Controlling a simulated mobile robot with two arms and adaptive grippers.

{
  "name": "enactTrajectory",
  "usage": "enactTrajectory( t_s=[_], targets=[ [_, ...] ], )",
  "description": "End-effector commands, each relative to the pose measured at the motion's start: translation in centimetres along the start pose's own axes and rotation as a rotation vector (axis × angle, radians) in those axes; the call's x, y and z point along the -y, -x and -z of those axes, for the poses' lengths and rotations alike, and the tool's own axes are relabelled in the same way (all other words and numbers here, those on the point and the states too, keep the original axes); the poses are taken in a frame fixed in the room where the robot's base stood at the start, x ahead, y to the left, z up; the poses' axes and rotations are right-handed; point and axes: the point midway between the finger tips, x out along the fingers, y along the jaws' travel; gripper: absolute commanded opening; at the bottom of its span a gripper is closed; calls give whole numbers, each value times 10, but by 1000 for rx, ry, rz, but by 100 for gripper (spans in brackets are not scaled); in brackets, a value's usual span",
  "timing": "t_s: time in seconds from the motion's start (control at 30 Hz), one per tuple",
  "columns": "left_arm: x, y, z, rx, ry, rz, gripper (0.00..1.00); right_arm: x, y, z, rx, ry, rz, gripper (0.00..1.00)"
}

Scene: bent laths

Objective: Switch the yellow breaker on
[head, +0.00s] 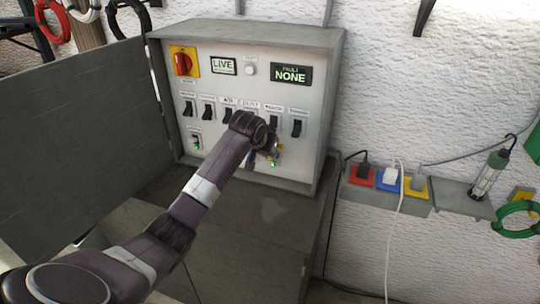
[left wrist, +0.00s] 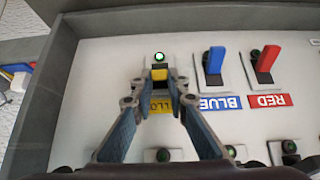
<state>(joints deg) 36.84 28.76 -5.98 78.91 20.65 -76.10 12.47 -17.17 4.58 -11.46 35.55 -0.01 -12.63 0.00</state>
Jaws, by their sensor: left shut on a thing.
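The yellow breaker's lever (left wrist: 160,76) sits between the fingertips of my left gripper (left wrist: 160,84) in the left wrist view. The fingers are shut on it from both sides. A lit green lamp (left wrist: 158,57) shows just above the lever in that picture. A yellow label (left wrist: 161,104), upside down, is partly hidden between the fingers. In the head view my left gripper (head: 269,153) is at the lower right of the grey panel's front (head: 225,165), and it hides most of the yellow breaker. My right gripper is not in view.
Beside the yellow breaker are the blue lever (left wrist: 215,60) and the red lever (left wrist: 267,58). Several black switches (head: 208,108) and a red rotary knob (head: 183,64) are on the panel. Coloured sockets (head: 362,177) with plugs and a work lamp (head: 488,174) are at right.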

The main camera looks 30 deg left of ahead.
Motion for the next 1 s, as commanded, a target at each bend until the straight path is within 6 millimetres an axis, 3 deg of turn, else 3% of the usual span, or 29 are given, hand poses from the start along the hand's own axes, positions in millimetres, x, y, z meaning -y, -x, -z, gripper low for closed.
enactTrajectory(
  t_s=[0.2, 0.57, 0.73, 1.0],
  targets=[
    [0, 0, 1, -2, 1, 0, 32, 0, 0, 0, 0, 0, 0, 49],
    [0, 6, 1, -3, 1, 0, 32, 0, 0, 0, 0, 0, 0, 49],
    [0, 30, 1, -4, -1, 0, 32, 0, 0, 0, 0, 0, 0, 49],
    [0, 87, 1, -5, -1, 1, 32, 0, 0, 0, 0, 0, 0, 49]
  ],
)
